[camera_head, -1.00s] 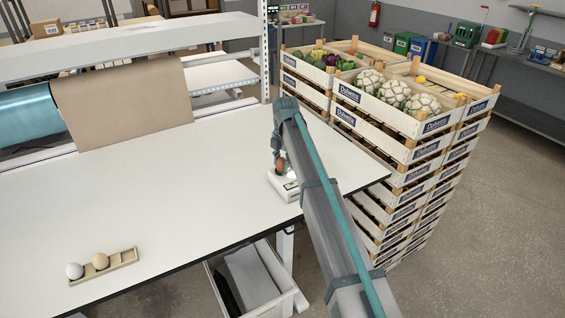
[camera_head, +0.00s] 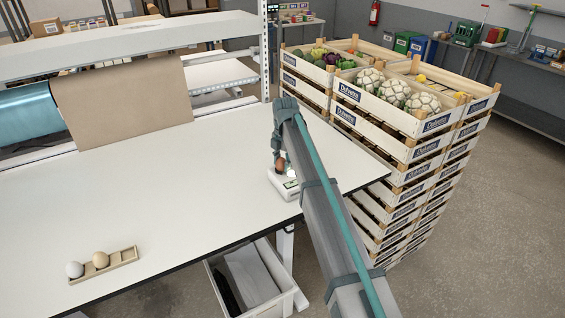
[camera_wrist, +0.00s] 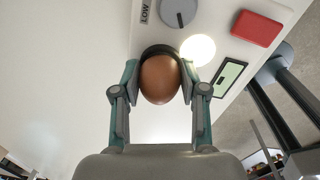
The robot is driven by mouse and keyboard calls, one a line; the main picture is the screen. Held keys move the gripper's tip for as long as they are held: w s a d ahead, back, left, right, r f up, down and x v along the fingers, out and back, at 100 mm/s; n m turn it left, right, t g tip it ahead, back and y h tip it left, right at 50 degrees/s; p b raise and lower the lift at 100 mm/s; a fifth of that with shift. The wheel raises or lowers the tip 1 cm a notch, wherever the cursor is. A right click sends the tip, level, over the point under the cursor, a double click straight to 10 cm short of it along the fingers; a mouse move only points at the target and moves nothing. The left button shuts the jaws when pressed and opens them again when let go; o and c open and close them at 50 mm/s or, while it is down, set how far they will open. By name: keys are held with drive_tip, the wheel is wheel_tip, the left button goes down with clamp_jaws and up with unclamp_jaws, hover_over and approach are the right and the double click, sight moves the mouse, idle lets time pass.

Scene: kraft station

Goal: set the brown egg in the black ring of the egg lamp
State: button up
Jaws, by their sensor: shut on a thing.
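The brown egg (camera_wrist: 160,79) is held between the two fingers of my gripper (camera_wrist: 158,92) in the wrist view. The black ring (camera_wrist: 160,48) shows as a dark arc just behind the egg's far end. The egg overlaps the ring in the picture; whether it rests in it, I cannot tell. The egg lamp (camera_wrist: 232,50) is a white box with a grey knob, a red button, a small green display and a bright round light. In the head view the egg lamp (camera_head: 277,187) sits near the table's front right edge, with my gripper (camera_head: 280,167) right above it, mostly hidden by my arm.
A wooden egg tray (camera_head: 125,256) with a white egg (camera_head: 74,269) and a tan egg (camera_head: 100,260) lies at the table's front left. The middle of the white table (camera_head: 170,195) is clear. Stacked crates (camera_head: 405,150) stand close to the right table edge.

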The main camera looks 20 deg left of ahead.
drive_tip(key=shift+f, duration=0.1)
drive_tip(key=o, duration=0.9)
drive_tip(key=shift+o, duration=0.2)
drive_tip(key=shift+r+p, duration=1.7)
drive_tip(key=shift+r, duration=2.35)
